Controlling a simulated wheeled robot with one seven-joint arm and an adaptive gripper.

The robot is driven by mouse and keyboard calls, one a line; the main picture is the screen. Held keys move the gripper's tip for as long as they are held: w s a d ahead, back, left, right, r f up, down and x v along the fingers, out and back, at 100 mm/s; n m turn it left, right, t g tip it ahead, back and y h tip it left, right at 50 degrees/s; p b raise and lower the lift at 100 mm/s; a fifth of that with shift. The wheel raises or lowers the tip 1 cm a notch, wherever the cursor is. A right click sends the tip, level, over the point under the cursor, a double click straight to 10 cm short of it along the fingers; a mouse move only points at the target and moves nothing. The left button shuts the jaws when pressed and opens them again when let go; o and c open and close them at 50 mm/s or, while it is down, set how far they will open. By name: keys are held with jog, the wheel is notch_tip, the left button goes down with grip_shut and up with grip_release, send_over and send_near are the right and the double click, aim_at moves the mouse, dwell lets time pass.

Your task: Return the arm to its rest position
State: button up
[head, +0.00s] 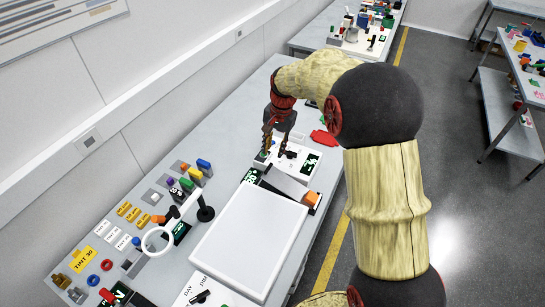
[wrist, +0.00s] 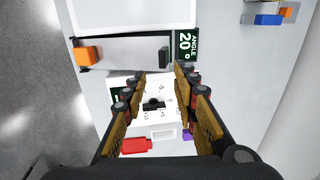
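My gripper (head: 277,141) hangs at the end of my bent arm over the far part of the workbench, pointing down. Its two brown-padded fingers stand apart in the wrist view (wrist: 160,82), with nothing held between them. Below them is a white panel with a black knob (wrist: 153,104) and markings around it. The panel also shows just under my gripper in the head view (head: 302,163). The gap between fingertips and panel cannot be judged exactly. My upper arm hides part of the bench's right side and the floor.
A large white light panel (head: 250,240) lies on the workbench, with a white ring on a stand (head: 158,240) to its left. An angle fixture with an orange block (wrist: 86,55) is close to my fingers. A red piece (wrist: 136,145) lies beyond. Several coloured blocks line the left.

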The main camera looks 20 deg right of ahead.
jog(key=shift+s+d+r, duration=0.1)
jog(key=shift+r, duration=0.7)
jog(key=s+a+r+n+t+b, duration=0.1)
jog(key=s+r+n, duration=0.2)
jog(key=s, duration=0.8)
jog(key=s+a+r+n+t+b, duration=0.1)
jog(key=s+r+n+t+b, duration=0.1)
jog(key=s, duration=0.9)
jog(key=s+a+r+n+t+h+b, duration=0.1)
jog(key=s+r+n, duration=0.3)
jog(key=s, duration=0.7)
jog(key=shift+a+r+t+b, duration=0.2)
jog(key=shift+r+t+b, duration=0.1)
jog(key=shift+b, duration=0.05)
